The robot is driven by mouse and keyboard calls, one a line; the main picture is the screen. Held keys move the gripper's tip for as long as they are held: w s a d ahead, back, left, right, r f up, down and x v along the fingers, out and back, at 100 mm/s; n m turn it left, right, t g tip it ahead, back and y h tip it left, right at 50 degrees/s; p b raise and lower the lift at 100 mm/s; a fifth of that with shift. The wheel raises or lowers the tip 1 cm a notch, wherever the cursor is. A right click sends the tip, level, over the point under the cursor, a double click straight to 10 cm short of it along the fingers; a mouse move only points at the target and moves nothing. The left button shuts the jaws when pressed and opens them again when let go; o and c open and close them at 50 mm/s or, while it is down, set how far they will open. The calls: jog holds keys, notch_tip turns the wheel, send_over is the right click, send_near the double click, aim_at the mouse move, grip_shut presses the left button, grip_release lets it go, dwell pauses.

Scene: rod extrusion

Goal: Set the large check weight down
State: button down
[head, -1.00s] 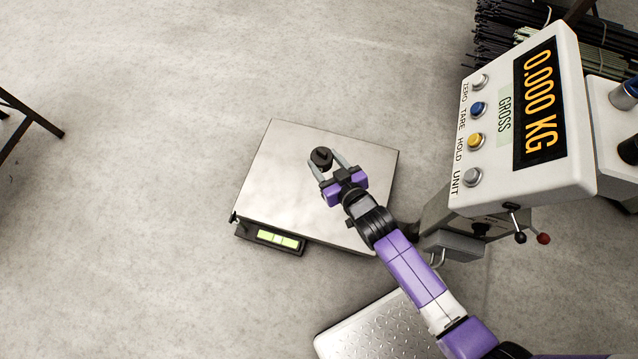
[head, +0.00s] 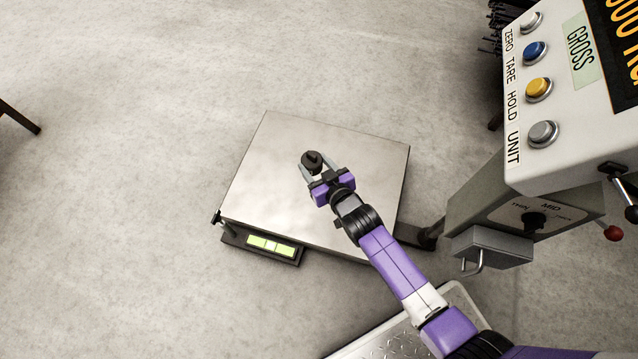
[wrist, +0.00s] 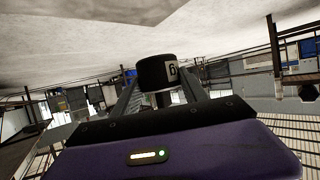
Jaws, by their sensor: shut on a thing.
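The large check weight (head: 313,161) is a dark, knobbed cylinder. My gripper (head: 312,170) is shut on it, with a finger on each side, over the middle of the scale's bare metal platform (head: 270,165). From above I cannot tell how high the weight is over the platform. In the wrist view the black weight (wrist: 158,72) sits between the two fingers (wrist: 160,95), with part of a pale label showing. Its lower part is partly hidden by the gripper body.
The scale's small green display (head: 271,246) is at its front left edge. The indicator box (head: 575,90), with several buttons, stands close on the right above a grey bracket and hook (head: 475,262). A patterned metal step (head: 395,340) is at the bottom.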

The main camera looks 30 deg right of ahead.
aim_at(316, 172)
jog(key=shift+w+a+f+b, duration=0.1)
jog(key=shift+w+f+b, duration=0.2)
jog(key=shift+f+b, duration=0.35)
jog(key=shift+w+f+b, duration=0.3)
jog(key=shift+f+b, duration=0.15)
jog(key=shift+f, duration=0.35)
notch_tip(316, 172, down, 20)
jog(key=b, duration=1.4)
jog(key=shift+r, duration=0.15)
jog(key=c, duration=0.6)
grip_release()
jog(key=shift+s+f, duration=0.1)
jog(key=shift+f, duration=0.25)
jog(key=shift+r, duration=0.1)
